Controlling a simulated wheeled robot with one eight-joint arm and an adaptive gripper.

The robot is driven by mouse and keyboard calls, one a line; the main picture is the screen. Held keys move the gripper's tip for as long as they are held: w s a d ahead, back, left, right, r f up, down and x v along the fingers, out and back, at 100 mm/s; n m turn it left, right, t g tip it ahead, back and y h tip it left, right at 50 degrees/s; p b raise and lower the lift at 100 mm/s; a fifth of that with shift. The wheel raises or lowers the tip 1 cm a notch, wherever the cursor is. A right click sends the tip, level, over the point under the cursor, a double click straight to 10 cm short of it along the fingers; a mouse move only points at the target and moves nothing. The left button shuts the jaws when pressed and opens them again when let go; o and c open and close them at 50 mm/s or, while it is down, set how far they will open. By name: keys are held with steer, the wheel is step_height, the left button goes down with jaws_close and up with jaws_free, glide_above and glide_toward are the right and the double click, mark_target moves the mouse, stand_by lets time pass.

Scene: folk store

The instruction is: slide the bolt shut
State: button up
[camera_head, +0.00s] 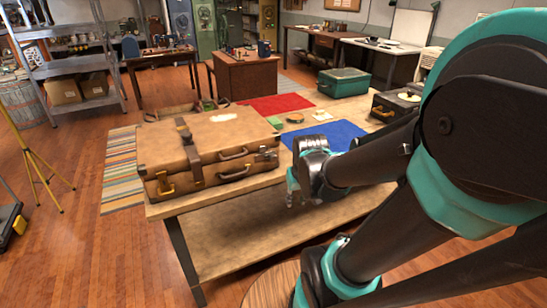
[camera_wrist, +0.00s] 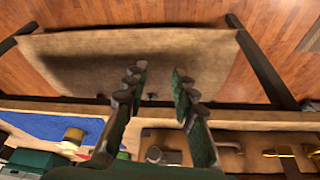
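A tan leather suitcase (camera_head: 205,150) lies flat on the wooden worktable (camera_head: 235,215). Its front has a strap, brass fittings (camera_head: 165,188) and a dark handle (camera_head: 233,173). A small metal fitting (camera_head: 266,153) sits near its right front corner; I cannot tell for sure whether this is the bolt, or its position. In the wrist view, a brass fitting (camera_wrist: 280,152) and a rounded metal fitting (camera_wrist: 154,154) show at the bottom. My gripper (camera_head: 293,190) is just right of the suitcase, at the table's front edge. Its fingers (camera_wrist: 157,80) are apart with nothing between them.
A blue cloth (camera_head: 335,137), red cloth (camera_head: 275,104) and small items lie on the table behind my gripper. A black case (camera_head: 395,104) and a green box (camera_head: 343,82) are farther back. A yellow tripod (camera_head: 38,165) stands left. Open floor lies before the table.

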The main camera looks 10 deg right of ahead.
steer(key=o, duration=0.4)
steer(key=w+r, duration=0.3)
steer(key=w, duration=0.1)
steer(key=w+a+r+n+g, duration=0.1)
steer(key=w+r, duration=0.3)
steer(key=w+r+g, duration=0.1)
steer(key=w+r, duration=0.3)
steer(key=shift+w+a+r+n, duration=0.25)
steer(key=shift+w+a+n, duration=0.05)
steer(key=shift+a, duration=0.1)
steer(key=shift+c, duration=0.2)
steer(key=n+g, duration=0.1)
steer(key=g, duration=0.1)
glide_toward(273, 155)
step_height(273, 155, down, 10)
steer(key=shift+d+r, duration=0.1)
steer(key=shift+r, duration=0.1)
steer(key=shift+s, duration=0.1)
steer(key=shift+c, duration=0.4)
jaws_close()
